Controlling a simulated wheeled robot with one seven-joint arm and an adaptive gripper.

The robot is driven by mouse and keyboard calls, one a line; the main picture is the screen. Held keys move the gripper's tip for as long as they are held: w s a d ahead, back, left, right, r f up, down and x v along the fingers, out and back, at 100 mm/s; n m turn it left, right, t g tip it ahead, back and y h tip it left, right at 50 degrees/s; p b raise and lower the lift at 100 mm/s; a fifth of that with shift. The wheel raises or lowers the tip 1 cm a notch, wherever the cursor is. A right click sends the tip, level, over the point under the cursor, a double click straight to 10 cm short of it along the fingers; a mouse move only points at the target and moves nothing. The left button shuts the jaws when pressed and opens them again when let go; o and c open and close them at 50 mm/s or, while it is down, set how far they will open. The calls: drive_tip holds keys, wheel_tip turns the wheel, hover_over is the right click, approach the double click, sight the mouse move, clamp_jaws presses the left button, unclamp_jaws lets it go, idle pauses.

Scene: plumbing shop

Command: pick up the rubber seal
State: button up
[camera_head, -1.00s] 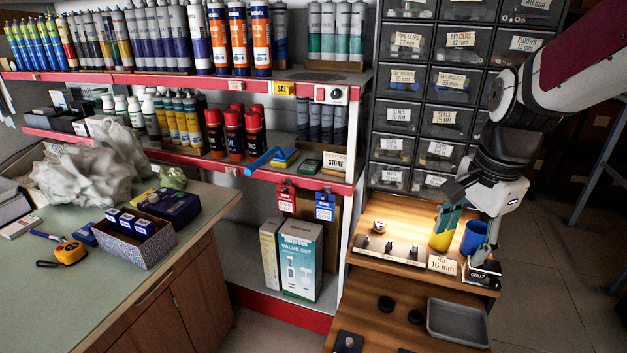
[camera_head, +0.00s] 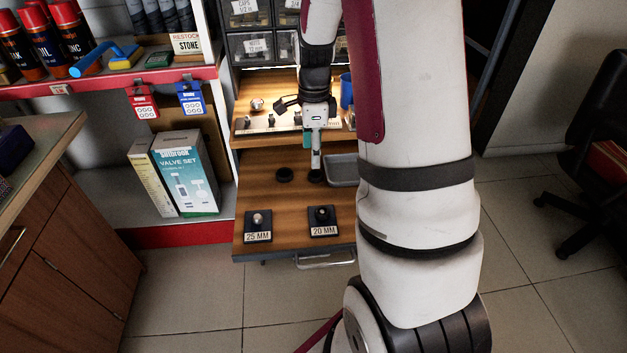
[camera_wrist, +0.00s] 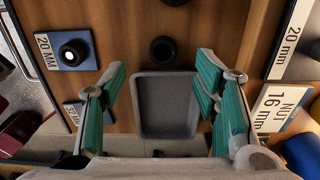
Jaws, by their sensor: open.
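Two black rubber rings lie on the lower wooden surface, a left ring (camera_head: 284,174) and a right ring (camera_head: 316,176); I cannot tell which is the rubber seal. My gripper (camera_head: 316,160) points down near the right ring and partly overlaps it in the head view. In the wrist view, the gripper (camera_wrist: 161,85) is open and empty, its teal fingers either side of the grey tray (camera_wrist: 151,131). The right ring (camera_wrist: 163,49) lies just beyond the tray, past the fingertips. The left ring (camera_wrist: 175,2) is cut off by the top edge.
Pads marked 25 MM (camera_head: 258,236) and 20 MM (camera_head: 323,232) lie at the front, each bearing a small part. A raised wooden shelf (camera_head: 262,139) with small parts and a blue cup (camera_head: 346,91) stands behind. My arm hides the tray's right side in the head view.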

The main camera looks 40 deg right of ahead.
sight(316, 170)
drive_tip(key=f+b, duration=0.1)
drive_tip(key=f, duration=0.1)
drive_tip(key=f+b, duration=0.1)
drive_tip(key=f, duration=0.2)
drive_tip(key=f+b, duration=0.1)
drive_tip(key=f, duration=0.1)
drive_tip(key=shift+d+f, duration=0.2)
drive_tip(key=shift+d, duration=0.1)
drive_tip(key=c, duration=0.9)
